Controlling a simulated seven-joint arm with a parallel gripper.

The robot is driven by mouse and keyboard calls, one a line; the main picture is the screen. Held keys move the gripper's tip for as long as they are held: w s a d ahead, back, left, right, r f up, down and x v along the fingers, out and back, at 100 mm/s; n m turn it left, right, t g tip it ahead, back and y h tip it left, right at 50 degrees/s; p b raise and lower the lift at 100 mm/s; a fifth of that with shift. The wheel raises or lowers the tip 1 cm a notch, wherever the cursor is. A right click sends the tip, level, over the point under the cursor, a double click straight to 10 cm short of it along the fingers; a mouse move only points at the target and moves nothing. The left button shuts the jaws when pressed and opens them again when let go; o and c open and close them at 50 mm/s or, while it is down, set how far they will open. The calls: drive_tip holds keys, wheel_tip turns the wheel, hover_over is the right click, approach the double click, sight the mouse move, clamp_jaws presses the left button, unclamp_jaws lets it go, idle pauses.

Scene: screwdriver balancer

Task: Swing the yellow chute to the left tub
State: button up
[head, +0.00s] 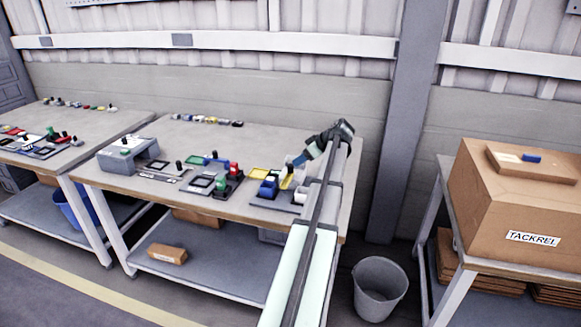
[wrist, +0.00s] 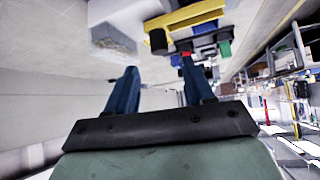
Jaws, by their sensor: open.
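The yellow chute (head: 287,181) stands tilted on a grey base at the right end of the middle workbench, beside a blue block-like part (head: 267,188). In the wrist view the yellow chute (wrist: 186,18) is a bar with a dark knob at its end, beyond the fingertips. My gripper (head: 296,162) is just above and behind the chute, close to it in the head view; whether they touch is unclear there. In the wrist view my gripper (wrist: 158,68) has its two blue fingers apart with nothing between them. I cannot clearly make out the left tub.
A yellow-framed tray (head: 257,174) lies left of the chute. Red and green parts (head: 234,172), a grey machine (head: 128,153) and several small blocks (head: 208,120) share the bench (head: 180,145). A bin (head: 380,288) stands on the floor; a cardboard box (head: 520,205) is at right.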

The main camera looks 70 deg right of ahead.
sight(291, 165)
drive_tip(key=x, duration=0.7)
drive_tip(key=shift+w+d+f, duration=0.1)
drive_tip(key=shift+w+f, duration=0.1)
drive_tip(key=shift+w, duration=0.05)
clamp_jaws()
idle(0.3)
